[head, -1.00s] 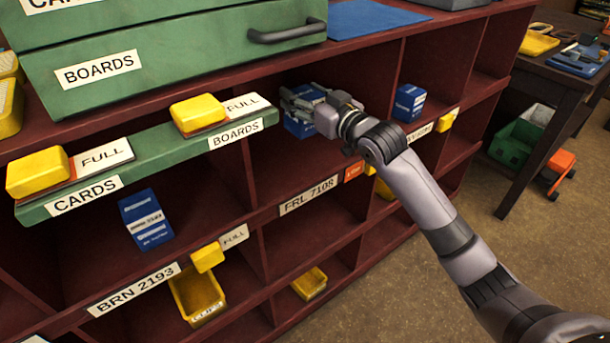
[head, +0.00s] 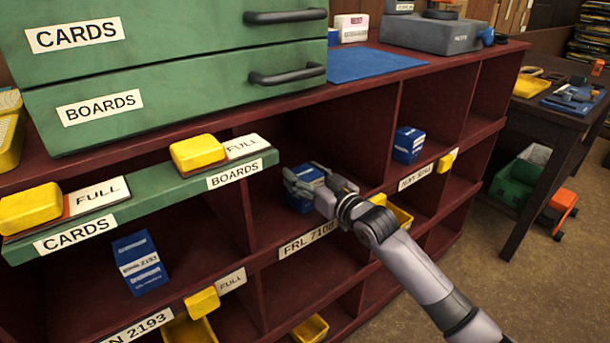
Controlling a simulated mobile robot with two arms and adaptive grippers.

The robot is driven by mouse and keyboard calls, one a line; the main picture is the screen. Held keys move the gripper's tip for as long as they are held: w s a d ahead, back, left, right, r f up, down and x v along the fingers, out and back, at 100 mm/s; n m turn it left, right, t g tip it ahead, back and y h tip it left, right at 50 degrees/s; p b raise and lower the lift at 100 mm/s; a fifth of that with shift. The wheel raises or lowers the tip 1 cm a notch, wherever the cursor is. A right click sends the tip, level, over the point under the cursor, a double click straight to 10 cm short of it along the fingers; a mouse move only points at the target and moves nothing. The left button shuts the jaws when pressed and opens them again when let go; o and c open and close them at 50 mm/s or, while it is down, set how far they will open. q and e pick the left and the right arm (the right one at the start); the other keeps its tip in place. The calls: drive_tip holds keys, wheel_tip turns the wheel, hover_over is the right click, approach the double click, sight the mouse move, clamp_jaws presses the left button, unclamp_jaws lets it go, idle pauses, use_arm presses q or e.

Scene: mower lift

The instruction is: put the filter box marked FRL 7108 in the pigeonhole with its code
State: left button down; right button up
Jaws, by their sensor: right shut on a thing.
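My right gripper (head: 318,186) is shut on a blue filter box (head: 304,200). The box is at the pigeonhole above the FRL 7108 label (head: 307,241), low and close to that pigeonhole's floor. I cannot tell whether it touches the floor, and the gripper hides its marking. My right arm reaches in from the lower right. My left gripper is not in view.
A blue box (head: 140,262) marked 2193 stands in the left pigeonhole; another blue box (head: 408,144) stands in the right one. A green drawer cabinet (head: 170,80) stands on top.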

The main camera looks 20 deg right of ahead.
drive_tip(key=o, duration=1.4)
drive_tip(key=shift+f, duration=0.1)
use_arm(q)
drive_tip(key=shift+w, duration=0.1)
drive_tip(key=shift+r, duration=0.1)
use_arm(e)
drive_tip(key=shift+s, duration=0.15)
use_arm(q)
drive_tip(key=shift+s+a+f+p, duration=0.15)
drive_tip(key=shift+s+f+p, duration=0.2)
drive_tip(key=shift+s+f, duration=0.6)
use_arm(e)
drive_tip(key=v, duration=1.1)
drive_tip(key=shift+s+d, duration=0.15)
drive_tip(key=shift+s, duration=0.2)
